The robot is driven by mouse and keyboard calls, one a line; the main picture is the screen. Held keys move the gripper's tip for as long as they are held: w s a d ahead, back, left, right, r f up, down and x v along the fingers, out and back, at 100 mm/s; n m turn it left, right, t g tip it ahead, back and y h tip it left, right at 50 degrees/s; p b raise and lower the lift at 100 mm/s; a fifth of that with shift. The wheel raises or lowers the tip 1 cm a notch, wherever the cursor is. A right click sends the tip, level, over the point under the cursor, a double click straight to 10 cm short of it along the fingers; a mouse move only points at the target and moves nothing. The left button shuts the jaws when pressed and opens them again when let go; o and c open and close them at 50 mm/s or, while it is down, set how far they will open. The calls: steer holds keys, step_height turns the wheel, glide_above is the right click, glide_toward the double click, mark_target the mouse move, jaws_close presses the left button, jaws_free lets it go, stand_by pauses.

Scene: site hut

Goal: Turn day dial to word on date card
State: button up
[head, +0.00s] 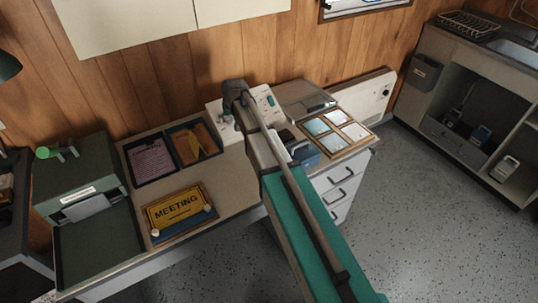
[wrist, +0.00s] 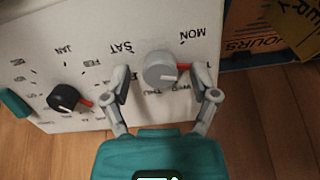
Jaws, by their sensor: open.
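The grey day dial (wrist: 160,71) sits on a white panel in the wrist view, ringed by MON, SAT and other day words, some partly hidden by my fingers. In the head view my gripper (head: 236,92) is over the white panel (head: 214,108) at the wall. I cannot tell which card is the date card.
A black dial (wrist: 62,97) with month words and a teal part (wrist: 14,104) are left of the day dial. The desk also holds a pink card (head: 152,160), an orange card (head: 191,140), a yellow MEETING sign (head: 176,206) and a tray of pale tiles (head: 370,146).

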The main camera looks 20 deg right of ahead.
steer(key=shift+m, duration=0.7)
steer(key=shift+s+r+p, duration=0.15)
steer(key=shift+r+p, duration=0.3)
steer(key=p+v, duration=1.2)
steer(key=v, duration=0.1)
steer(key=s+d+f+g+b, duration=0.2)
steer(key=s+d+f, duration=0.1)
steer(key=s, duration=0.8)
steer(key=s+d+f+g+h+b, duration=0.1)
steer(key=s+d+f+g+b, duration=0.1)
steer(key=s, duration=1)
steer(key=shift+s+d+f+b, duration=0.2)
steer(key=shift+d+f+b, duration=0.4)
steer(key=shift+d+f, duration=0.25)
steer(key=shift+s+d+r+p, duration=0.1)
steer(key=shift+s+r+p, duration=0.25)
steer(key=shift+s, duration=0.2)
steer(key=shift+s+d+r+p, duration=0.1)
steer(key=shift+s+r+p, duration=0.25)
steer(key=shift+s, duration=0.2)
